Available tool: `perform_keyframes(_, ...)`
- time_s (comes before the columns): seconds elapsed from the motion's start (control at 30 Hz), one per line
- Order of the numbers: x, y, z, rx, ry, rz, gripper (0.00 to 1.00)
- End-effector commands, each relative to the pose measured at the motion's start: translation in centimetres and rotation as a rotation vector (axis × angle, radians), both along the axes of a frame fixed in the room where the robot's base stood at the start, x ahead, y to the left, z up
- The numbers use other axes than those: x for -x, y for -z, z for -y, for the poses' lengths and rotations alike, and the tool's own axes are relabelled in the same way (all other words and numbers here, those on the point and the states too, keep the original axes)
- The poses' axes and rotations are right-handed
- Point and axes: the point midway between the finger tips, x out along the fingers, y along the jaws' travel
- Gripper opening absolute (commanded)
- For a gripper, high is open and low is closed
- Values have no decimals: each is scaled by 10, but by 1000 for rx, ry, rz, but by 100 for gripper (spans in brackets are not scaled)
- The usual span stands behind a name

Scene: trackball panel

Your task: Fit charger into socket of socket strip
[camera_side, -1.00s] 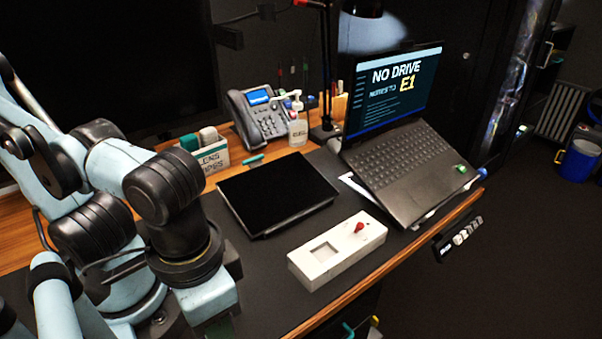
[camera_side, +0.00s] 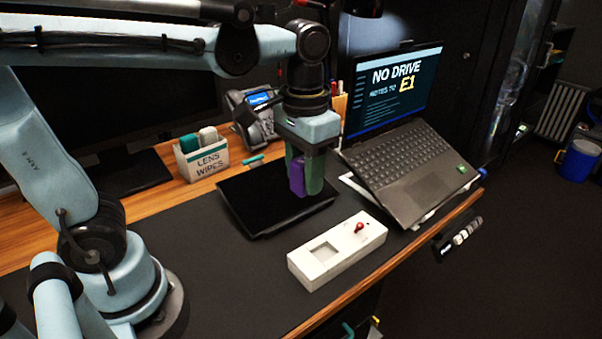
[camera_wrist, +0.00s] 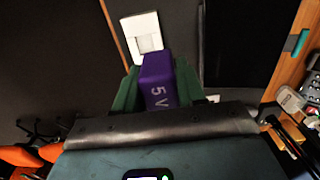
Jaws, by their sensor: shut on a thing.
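The charger (camera_side: 297,178) is a purple block. It also shows in the wrist view (camera_wrist: 158,80), marked "5 V". My gripper (camera_side: 304,184) is shut on it with green fingers, one on each side. In the side view both hang over the black flat panel, up and back from the socket strip. The socket strip (camera_side: 340,262) is a white box lying on the dark mat near the front edge. It has a square recess, the socket (camera_side: 322,252), and a red switch (camera_side: 359,227). The strip shows past the charger in the wrist view (camera_wrist: 128,28). The charger's far end is hidden there.
The black panel (camera_side: 240,200) lies behind the strip. An open laptop (camera_side: 410,165) stands to the right. A lens wipes box (camera_side: 205,160) and a desk phone (camera_side: 250,115) stand at the back. The mat left of the strip is clear.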

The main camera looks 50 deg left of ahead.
Motion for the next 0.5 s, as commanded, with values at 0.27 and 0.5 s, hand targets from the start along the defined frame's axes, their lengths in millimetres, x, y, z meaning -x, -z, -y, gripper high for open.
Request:
perform_keyframes(0.27, -30, -3, -49, 0, -1, 0, 7)
perform_keyframes(0.5, -25, 2, -24, 0, 12, 0, 7)
